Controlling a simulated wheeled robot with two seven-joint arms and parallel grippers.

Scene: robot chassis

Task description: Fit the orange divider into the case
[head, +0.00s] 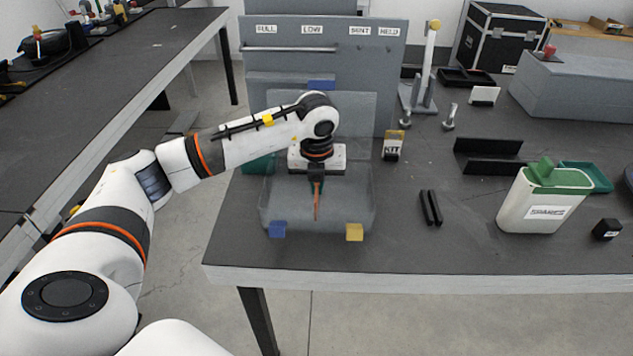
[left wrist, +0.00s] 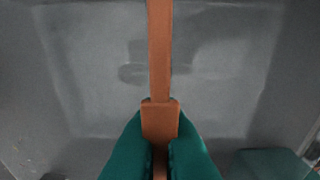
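The orange divider (head: 317,204) is a thin upright plate seen nearly edge-on in the head view. My left gripper (head: 317,180) is shut on its grip tab, pointing down over the case. In the left wrist view, the divider (left wrist: 159,55) runs up the middle between green fingertips (left wrist: 160,148). The grey case (head: 345,222) stands open on the table, its lid raised behind, with a blue latch (head: 278,230) and a yellow latch (head: 354,232) in front. I cannot tell whether the divider touches the case floor. My right gripper does not show.
A white SPARES bin (head: 540,205) with a green lid stands to the right. Two black bars (head: 431,208) lie right of the case. A KIT holder (head: 392,146), black angled strips (head: 488,158) and a grey panel (head: 320,60) stand behind.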

